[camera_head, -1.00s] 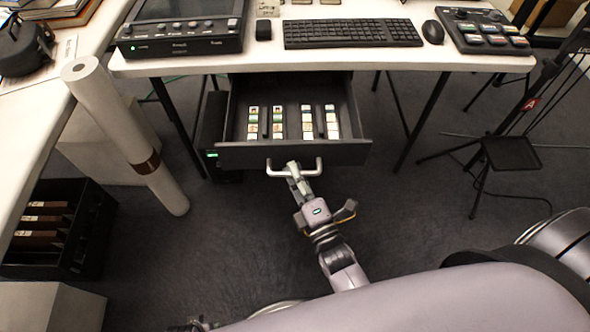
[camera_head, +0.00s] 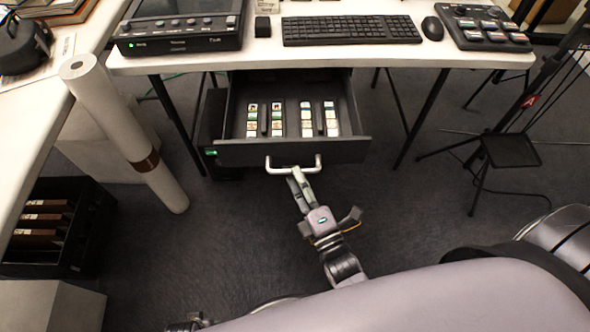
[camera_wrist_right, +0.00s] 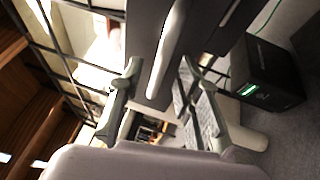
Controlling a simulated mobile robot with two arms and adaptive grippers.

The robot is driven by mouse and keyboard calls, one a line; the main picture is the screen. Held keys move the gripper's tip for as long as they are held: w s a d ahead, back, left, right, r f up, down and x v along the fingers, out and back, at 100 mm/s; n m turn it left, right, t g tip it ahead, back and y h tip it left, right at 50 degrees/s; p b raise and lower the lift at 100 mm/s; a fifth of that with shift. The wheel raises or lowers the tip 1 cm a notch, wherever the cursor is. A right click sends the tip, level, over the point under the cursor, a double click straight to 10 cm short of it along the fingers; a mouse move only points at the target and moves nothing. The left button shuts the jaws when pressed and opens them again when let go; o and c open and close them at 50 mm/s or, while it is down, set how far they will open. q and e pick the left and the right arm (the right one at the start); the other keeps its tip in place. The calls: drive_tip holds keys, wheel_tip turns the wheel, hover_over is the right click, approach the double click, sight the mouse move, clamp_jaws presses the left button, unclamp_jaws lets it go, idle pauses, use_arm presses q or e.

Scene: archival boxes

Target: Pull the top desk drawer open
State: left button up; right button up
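The top desk drawer (camera_head: 345,152) is pulled out from under the white desk and shows several small labelled items in its dark tray. Its pale bar handle (camera_head: 318,166) is on the front face. My right gripper (camera_head: 299,178) is at the handle, its two fingers apart. In the right wrist view the handle (camera_wrist_right: 172,45) lies between the spread fingertips, and I see no finger closed on it. A small grey part at the bottom edge of the head view may be my left gripper (camera_head: 190,322); its fingers cannot be made out.
The desk (camera_head: 275,59) carries a keyboard (camera_head: 350,31), a mouse (camera_head: 433,30) and control panels. A white paper roll (camera_head: 112,120) leans at the left, near a black crate (camera_head: 75,240). A black stand (camera_head: 510,150) is at the right. The floor before the drawer is clear.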

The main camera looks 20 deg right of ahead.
use_arm(q)
drive_tip(key=shift+s, duration=0.1)
use_arm(e)
drive_tip(key=v, duration=0.9)
drive_tip(key=shift+s+f, duration=0.1)
drive_tip(key=shift+f, duration=0.05)
wheel_tip(320, 180, down, 24)
drive_tip(key=s+d+m+g+h, duration=0.1)
drive_tip(key=s+d+m+g, duration=0.15)
drive_tip(key=m+g, duration=0.9)
drive_tip(key=s+d+f+m+g+h, duration=0.1)
drive_tip(key=s+d+f+m+g, duration=0.3)
drive_tip(key=s+f+m+g, duration=0.3)
use_arm(q)
drive_tip(key=s+a+r+p, duration=0.1)
drive_tip(key=s+p, duration=0.6)
drive_tip(key=s+a+r+g+p, duration=0.1)
drive_tip(key=s+p, duration=0.6)
drive_tip(key=p, duration=0.1)
drive_tip(key=shift+s+a+r, duration=0.3)
drive_tip(key=shift+a+r, duration=0.1)
use_arm(e)
drive_tip(key=s+d+r, duration=0.2)
drive_tip(key=s+r, duration=0.1)
drive_tip(key=s, duration=1.3)
drive_tip(key=shift+d+n, duration=0.15)
drive_tip(key=shift+n, duration=0.2)
